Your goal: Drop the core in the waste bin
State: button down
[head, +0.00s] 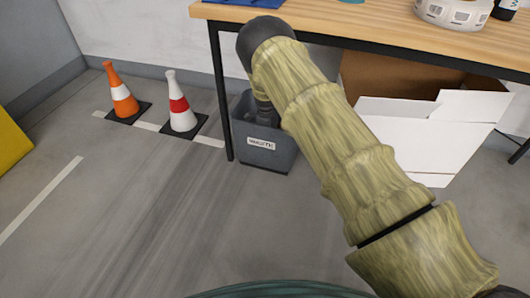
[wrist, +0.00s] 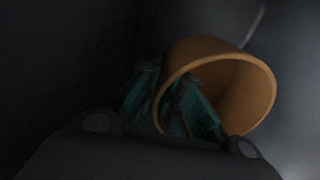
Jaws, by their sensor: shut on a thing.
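The waste bin (head: 264,157) is a grey tub with a white label on its front. It stands on the floor under the table's left end. My arm reaches down into its mouth, and my gripper's fingers are hidden inside it in the head view. In the wrist view my gripper (wrist: 168,77) has teal fingers shut on the wall of the core (wrist: 245,92), one finger inside the tube and one outside. The core is a hollow orange-brown tube, seen tilted with its open end showing. Dark walls surround it. The core is hidden in the head view.
A wooden table (head: 350,27) with black legs stands over the bin. An open cardboard box (head: 385,80) with white flaps is right of it, partly behind my arm. An orange cone (head: 122,98) and a white cone (head: 180,108) stand at left. The floor in front is clear.

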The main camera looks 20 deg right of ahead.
jog(key=shift+f+b, duration=1.2)
jog(key=shift+f, duration=2)
jog(key=shift+f, duration=0.65)
jog(key=c, duration=1.6)
grip_release()
jog(key=shift+o, duration=0.2)
jog(key=shift+r, duration=0.1)
notch_tip(320, 180, up, 13)
jog(key=p, duration=0.5)
jog(key=shift+r, duration=0.1)
